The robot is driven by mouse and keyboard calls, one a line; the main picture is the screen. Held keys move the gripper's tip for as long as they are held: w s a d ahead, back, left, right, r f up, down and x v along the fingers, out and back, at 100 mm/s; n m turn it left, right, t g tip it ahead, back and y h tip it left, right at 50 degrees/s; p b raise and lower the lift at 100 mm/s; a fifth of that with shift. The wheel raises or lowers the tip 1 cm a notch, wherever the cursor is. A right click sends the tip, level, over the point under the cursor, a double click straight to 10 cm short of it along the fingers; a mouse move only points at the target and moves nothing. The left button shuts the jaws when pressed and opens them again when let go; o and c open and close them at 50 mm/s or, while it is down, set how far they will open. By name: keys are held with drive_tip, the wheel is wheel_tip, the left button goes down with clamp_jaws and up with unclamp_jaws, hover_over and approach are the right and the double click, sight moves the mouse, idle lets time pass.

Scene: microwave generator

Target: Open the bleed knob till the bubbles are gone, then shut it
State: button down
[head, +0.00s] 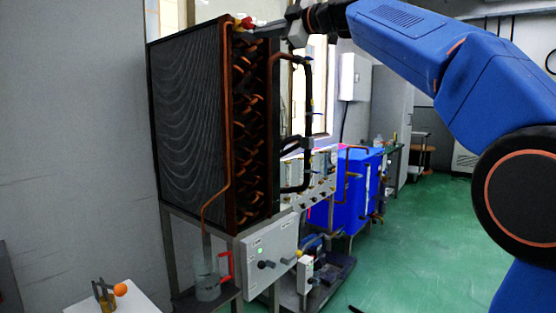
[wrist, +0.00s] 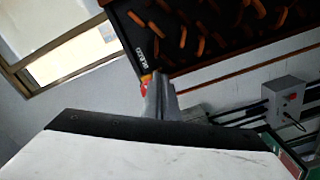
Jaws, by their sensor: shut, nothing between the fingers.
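The bleed knob (head: 240,22) is a small red and yellow piece at the top of the tall finned coil (head: 188,110). In the wrist view the red knob (wrist: 146,80) shows just left of my fingertips, below a small white label. My gripper (head: 258,30) is shut and empty, its tips beside the knob; I cannot tell whether they touch it. It also shows in the wrist view (wrist: 158,90). A copper tube (head: 228,130) runs down the coil's edge into a clear jug (head: 207,280) with a red handle. The jug is too small to make out any bubbles.
A grey control box (head: 270,255) with a green light and dark knobs is under the coil. An orange ball-topped fixture (head: 120,290) stands on a white table at the lower left. A blue tank (head: 345,195) stands behind. Green floor at the right is clear.

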drive_tip(key=shift+w+a, duration=0.3)
drive_tip(key=shift+a, duration=0.15)
drive_tip(key=shift+r, duration=0.15)
idle(0.4)
drive_tip(key=shift+w+d+r, duration=0.25)
drive_tip(key=shift+w+r, duration=0.05)
drive_tip(key=shift+r, duration=0.35)
drive_tip(key=shift+d+r, duration=0.1)
drive_tip(key=shift+r, duration=0.35)
idle(0.6)
drive_tip(key=shift+w+d, duration=0.2)
drive_tip(key=shift+w, duration=0.15)
drive_tip(key=shift+d, duration=0.1)
drive_tip(key=v, duration=0.5)
drive_tip(key=shift+s+d+f, duration=0.1)
drive_tip(key=shift+s+d, duration=0.15)
drive_tip(key=shift+d, duration=0.05)
